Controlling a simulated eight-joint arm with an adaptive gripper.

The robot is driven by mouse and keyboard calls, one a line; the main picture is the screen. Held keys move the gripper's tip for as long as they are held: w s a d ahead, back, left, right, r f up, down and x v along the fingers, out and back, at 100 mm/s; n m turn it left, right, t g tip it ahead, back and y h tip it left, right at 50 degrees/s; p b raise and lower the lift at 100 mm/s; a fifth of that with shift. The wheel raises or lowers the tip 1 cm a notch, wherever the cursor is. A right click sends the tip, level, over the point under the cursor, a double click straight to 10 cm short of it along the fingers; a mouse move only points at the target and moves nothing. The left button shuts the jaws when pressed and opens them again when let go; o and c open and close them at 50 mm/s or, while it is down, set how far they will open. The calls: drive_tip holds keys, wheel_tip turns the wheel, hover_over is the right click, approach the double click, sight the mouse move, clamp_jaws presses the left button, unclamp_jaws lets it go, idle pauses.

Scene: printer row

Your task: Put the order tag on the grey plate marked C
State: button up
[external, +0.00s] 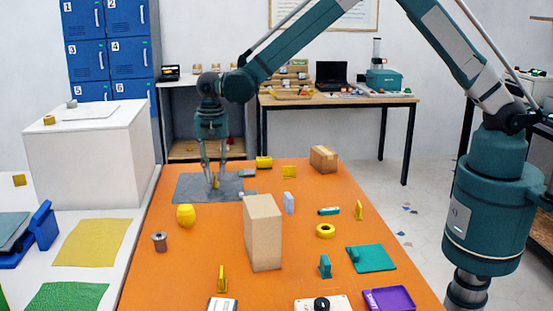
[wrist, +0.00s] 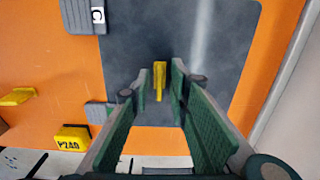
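A small yellow upright piece (wrist: 159,80), apparently the order tag, stands on the dark grey mat; any writing on it is not readable. In the external view it shows low between my fingertips (external: 215,183). My gripper (wrist: 160,85) points down with a finger on either side of the piece, and narrow gaps show beside it. The grey plate marked C (wrist: 82,14) lies at the mat's edge, cut off by the top of the wrist view. In the external view the plate (external: 249,192) is mostly hidden behind the tall beige box.
The tall beige box (external: 262,235) stands right of the mat (external: 185,190). A yellow P240 block (wrist: 73,138) and another grey piece (wrist: 100,113) lie beside the mat. A yellow knob-like object (external: 186,215) stands nearer the external camera. Several small parts cover the orange table (external: 190,265).

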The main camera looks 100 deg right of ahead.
sight(215, 174)
wheel_tip(215, 174, up, 11)
drive_tip(key=p, duration=0.1)
idle(0.4)
idle(0.6)
drive_tip(key=s+a+r+n+t, duration=0.2)
drive_tip(key=s+a+r+n, duration=0.2)
drive_tip(key=s+a+r, duration=0.5)
drive_tip(key=s+a+r+n+t, duration=0.1)
drive_tip(key=s+a+r+n, duration=0.4)
drive_tip(key=s+r, duration=0.75)
drive_tip(key=s+a+n+t, duration=0.1)
drive_tip(key=s+a+n, duration=0.2)
drive_tip(key=s, duration=0.6)
drive_tip(key=s+a+f+n+t, duration=0.1)
drive_tip(key=s+a+n, duration=0.1)
drive_tip(key=s, duration=0.7)
drive_tip(key=s+a+f+n+t, duration=0.1)
drive_tip(key=s+a+n+t, duration=0.1)
drive_tip(key=s, duration=0.7)
drive_tip(key=shift+s+a+f+n, duration=0.2)
drive_tip(key=shift+s+a+n, duration=0.15)
drive_tip(key=shift+a+n, duration=0.55)
